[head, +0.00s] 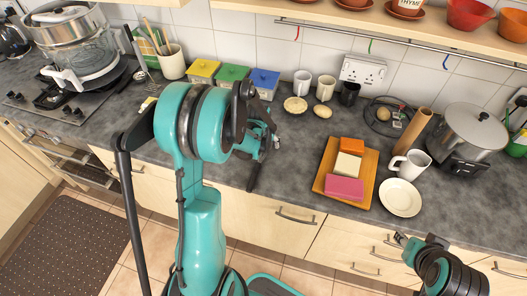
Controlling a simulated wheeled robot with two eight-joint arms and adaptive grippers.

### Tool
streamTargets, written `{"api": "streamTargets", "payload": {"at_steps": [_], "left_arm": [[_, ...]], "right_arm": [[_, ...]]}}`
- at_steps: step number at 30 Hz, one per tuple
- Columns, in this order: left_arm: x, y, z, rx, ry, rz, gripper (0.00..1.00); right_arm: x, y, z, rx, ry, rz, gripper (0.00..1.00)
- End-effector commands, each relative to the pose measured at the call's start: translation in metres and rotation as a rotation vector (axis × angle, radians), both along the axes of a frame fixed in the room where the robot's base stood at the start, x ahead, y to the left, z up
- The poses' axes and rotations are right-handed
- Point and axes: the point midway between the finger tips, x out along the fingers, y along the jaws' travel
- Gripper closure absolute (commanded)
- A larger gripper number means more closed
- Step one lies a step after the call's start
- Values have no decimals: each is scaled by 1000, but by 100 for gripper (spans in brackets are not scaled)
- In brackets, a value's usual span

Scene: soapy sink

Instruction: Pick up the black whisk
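My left gripper (262,158) is over the front part of the counter, in front of the blue-lidded box. It is dark and seen at an angle, so I cannot tell how far its fingers are apart or whether anything is between them. My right gripper (401,239) shows only in part at the lower right, in front of the drawers and below the counter edge.
A wooden board (327,179) with coloured blocks, a white plate (400,198), a white mug (410,164) and a steel pot (466,132) stand at right. Cups (302,83), lidded boxes (233,78) and a utensil holder (172,63) line the back. The counter's middle front is clear.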

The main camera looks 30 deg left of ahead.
Motion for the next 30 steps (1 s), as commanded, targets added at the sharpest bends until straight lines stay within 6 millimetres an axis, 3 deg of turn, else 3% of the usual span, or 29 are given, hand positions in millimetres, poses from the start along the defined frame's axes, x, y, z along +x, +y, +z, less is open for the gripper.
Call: {"api": "streamTargets", "payload": {"at_steps": [1,5,6,17,25,30], "left_arm": [[0,0,0,0,0,0,57],[0,0,0,0,0,0,91],[0,0,0,0,0,0,93],[0,0,4,0,0,0,94],[0,0,42,0,0,0,94],[2,-38,65,0,0,-6,94]], "right_arm": [[0,0,0,0,0,0,63],[0,0,0,0,0,0,63],[0,0,0,0,0,0,63],[0,0,1,0,0,0,63],[0,0,14,0,0,0,63],[0,0,21,0,0,0,63]]}}
